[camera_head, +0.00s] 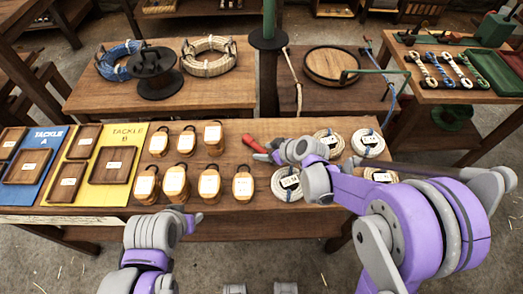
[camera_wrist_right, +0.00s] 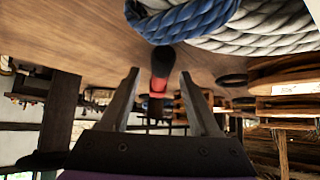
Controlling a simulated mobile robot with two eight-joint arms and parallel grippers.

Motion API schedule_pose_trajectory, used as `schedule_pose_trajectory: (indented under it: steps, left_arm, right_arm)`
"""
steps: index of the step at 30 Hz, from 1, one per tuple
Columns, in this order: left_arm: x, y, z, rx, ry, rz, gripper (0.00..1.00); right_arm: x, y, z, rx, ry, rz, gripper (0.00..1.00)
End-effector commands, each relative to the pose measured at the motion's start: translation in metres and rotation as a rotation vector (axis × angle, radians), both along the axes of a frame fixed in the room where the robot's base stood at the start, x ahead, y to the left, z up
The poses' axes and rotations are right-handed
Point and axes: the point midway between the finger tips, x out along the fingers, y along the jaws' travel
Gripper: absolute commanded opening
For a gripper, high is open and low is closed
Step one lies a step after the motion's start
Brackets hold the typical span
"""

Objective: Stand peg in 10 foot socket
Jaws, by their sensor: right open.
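In the right wrist view, the open fingers (camera_wrist_right: 160,76) stand on either side of a red and black piece (camera_wrist_right: 159,82), with gaps at both sides. Whether this is the peg I cannot tell. My left gripper (camera_head: 190,221) is in front of the table at lower left; its jaws are not clear. No socket marked 10 foot can be read.
Labelled rope coils (camera_head: 285,186) lie around my right arm. Several tan labelled blocks (camera_head: 175,183) stand left of it. Tackle boards (camera_head: 101,160) cover the table's left end. A round wooden lid (camera_head: 333,64) and green rod (camera_head: 378,72) are behind. Blue rope (camera_wrist_right: 185,18) is close in the wrist view.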

Motion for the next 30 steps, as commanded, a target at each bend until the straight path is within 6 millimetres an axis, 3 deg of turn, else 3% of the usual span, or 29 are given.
schedule_pose_trajectory:
  steps: [3, 13, 26, 30]
  left_arm:
    - [0.0000, 0.0000, 0.0000, 0.000, 0.000, 0.000, 0.50]
    - [0.0000, 0.0000, 0.0000, 0.000, 0.000, 0.000, 0.50]
    - [0.0000, 0.0000, 0.0001, 0.000, 0.000, 0.000, 0.50]
    - [0.0005, 0.0000, 0.0018, 0.000, -0.001, 0.000, 0.50]
  right_arm:
    - [-0.0001, -0.0002, 0.0002, 0.000, 0.000, 0.000, 0.59]
    - [-0.0003, -0.0002, 0.0005, 0.000, 0.000, 0.000, 0.00]
    - [-0.0003, -0.0001, 0.0008, 0.000, 0.000, 0.000, 0.00]
    - [-0.0002, -0.0001, 0.0098, 0.000, 0.000, 0.000, 0.00]
